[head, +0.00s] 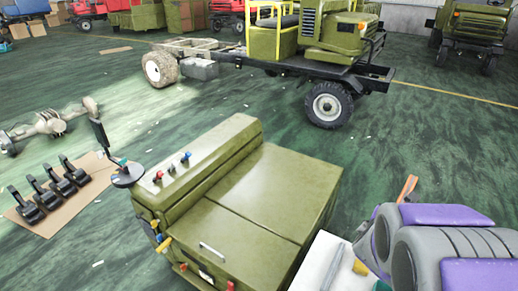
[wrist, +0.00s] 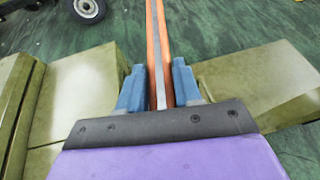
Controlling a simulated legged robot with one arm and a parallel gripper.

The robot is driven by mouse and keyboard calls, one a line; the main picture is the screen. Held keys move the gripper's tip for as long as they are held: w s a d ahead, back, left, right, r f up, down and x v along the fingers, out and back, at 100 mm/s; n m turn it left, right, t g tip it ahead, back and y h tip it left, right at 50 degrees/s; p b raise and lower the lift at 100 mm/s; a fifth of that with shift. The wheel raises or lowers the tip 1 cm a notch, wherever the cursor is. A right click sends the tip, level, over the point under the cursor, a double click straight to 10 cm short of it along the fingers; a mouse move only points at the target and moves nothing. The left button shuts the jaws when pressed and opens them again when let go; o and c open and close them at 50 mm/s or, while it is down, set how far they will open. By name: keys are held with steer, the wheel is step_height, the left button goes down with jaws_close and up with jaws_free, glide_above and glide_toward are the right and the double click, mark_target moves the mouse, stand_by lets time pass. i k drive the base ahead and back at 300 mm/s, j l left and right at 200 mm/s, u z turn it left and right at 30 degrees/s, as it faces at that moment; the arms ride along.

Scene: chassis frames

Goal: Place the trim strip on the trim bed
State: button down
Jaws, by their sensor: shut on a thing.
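The trim strip (wrist: 153,40) is a long orange bar with a grey band along it. My gripper (wrist: 158,88) has its two blue fingers closed on the strip, which points away from the wrist. In the head view the orange end of the strip (head: 408,188) shows above my grey and purple arm, which hides the fingers. No part is clearly recognisable as the trim bed. An olive-green cabinet (head: 270,190) with flat top panels stands in the middle, and a white surface (head: 318,262) lies beside my arm.
Black pedal-like parts (head: 48,190) lie on a brown sheet. A truck chassis (head: 290,60) stands behind, with open green floor (head: 250,105) between.

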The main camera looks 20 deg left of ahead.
mark_target(166, 167)
steer(key=j, duration=0.5)
steer(key=i+j+u, duration=0.1)
steer(key=j, duration=0.4)
steer(key=i+j, duration=0.1)
steer(key=j, duration=0.35)
steer(key=j+u, duration=0.1)
steer(key=j, duration=0.4)
steer(key=i+j, duration=0.15)
steer(key=j, duration=0.3)
steer(key=i+j+u, duration=0.1)
steer(key=j, duration=0.4)
steer(key=i+j, duration=0.1)
steer(key=j, duration=0.4)
steer(key=i+j+u, duration=0.1)
steer(key=j, duration=0.35)
